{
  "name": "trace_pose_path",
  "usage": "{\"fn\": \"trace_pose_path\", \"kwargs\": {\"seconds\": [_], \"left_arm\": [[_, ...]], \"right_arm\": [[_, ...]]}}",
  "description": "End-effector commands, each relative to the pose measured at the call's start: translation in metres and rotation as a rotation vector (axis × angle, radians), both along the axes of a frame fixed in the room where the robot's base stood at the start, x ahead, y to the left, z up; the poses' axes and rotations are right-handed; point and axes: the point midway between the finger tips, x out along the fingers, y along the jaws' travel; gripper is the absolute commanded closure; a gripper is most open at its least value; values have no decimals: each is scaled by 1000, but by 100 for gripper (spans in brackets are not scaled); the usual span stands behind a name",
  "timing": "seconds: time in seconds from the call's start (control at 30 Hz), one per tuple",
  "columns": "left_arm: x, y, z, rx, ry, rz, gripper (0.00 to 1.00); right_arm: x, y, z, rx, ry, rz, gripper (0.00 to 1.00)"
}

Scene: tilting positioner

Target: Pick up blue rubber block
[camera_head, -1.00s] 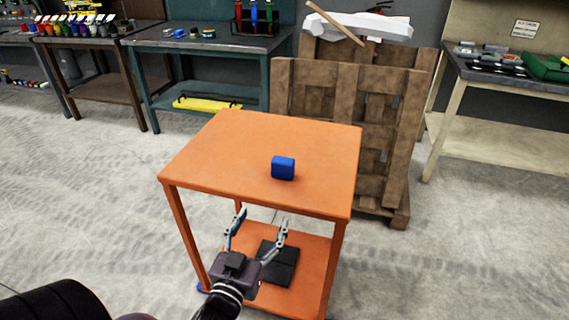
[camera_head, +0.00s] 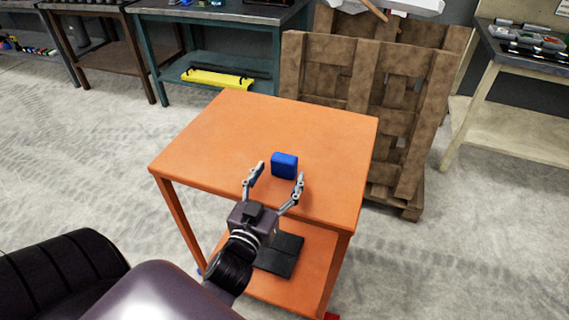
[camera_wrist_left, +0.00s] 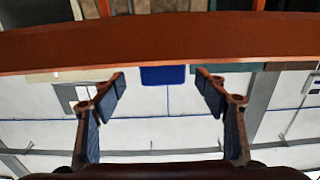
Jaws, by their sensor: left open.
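The blue rubber block (camera_head: 284,165) sits on the orange table top (camera_head: 225,130), toward its front edge, in the head view. My left gripper (camera_head: 275,177) is open and empty, its two fingers spread at the table's front, just short of the block in the picture. In the left wrist view the block (camera_wrist_left: 163,75) shows between and beyond the open fingertips (camera_wrist_left: 160,82), partly cut by the table's orange edge (camera_wrist_left: 150,40). Whether the fingers touch the block cannot be told, but a gap seems to show. My right gripper is not in view.
A dark flat object (camera_head: 280,254) lies on the table's lower shelf. Wooden pallets (camera_head: 365,85) stand close behind the table at the right. Workbenches (camera_head: 215,30) line the back. The rest of the table top is bare.

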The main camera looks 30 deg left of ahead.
Motion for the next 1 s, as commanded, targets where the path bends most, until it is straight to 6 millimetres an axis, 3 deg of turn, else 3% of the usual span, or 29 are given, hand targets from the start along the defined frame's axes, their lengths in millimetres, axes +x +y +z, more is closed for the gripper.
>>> {"fn": "trace_pose_path", "kwargs": {"seconds": [0.13, 0.3, 0.63, 1.0], "left_arm": [[20, 8, 5, 5, -4, -2, 33], [40, 13, 5, 1, -2, -1, 33], [45, 15, 4, 0, 0, 0, 33], [45, 14, 4, 0, 0, 0, 74]], "right_arm": [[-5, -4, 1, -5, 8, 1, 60], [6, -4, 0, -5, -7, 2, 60], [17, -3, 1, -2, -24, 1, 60], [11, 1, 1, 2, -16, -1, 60]]}}
